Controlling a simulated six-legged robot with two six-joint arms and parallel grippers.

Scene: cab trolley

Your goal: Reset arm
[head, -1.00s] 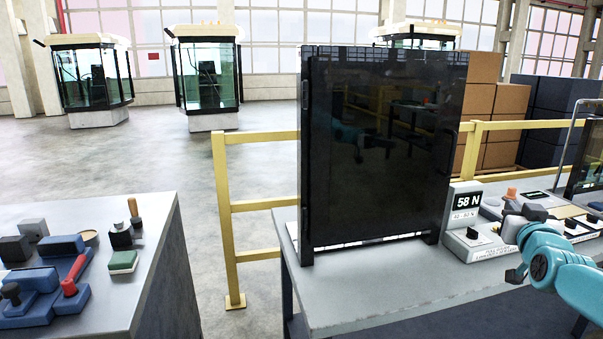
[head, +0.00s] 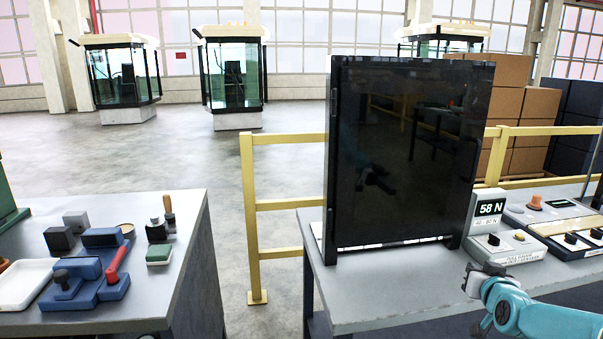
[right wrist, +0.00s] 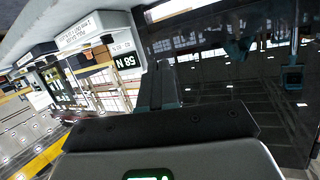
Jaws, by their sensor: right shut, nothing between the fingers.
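My right gripper (head: 483,278) is low at the right of the head view, at the end of a teal arm. It is shut and empty, in front of the grey bench (head: 400,295) and the black panel. In the right wrist view its dark fingers (right wrist: 160,85) show together at the middle, with nothing between them. The glossy black panel (head: 410,150) stands upright on the bench and reflects the arm. It also fills the right of the right wrist view (right wrist: 240,80). My left gripper is out of view.
A force gauge (head: 490,215) reading 58 N and a control box (head: 508,246) stand right of the panel. A left table (head: 180,270) holds a blue fixture (head: 100,270) with a red handle and a white tray (head: 25,283). A yellow railing (head: 250,210) stands behind. Open floor lies between the tables.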

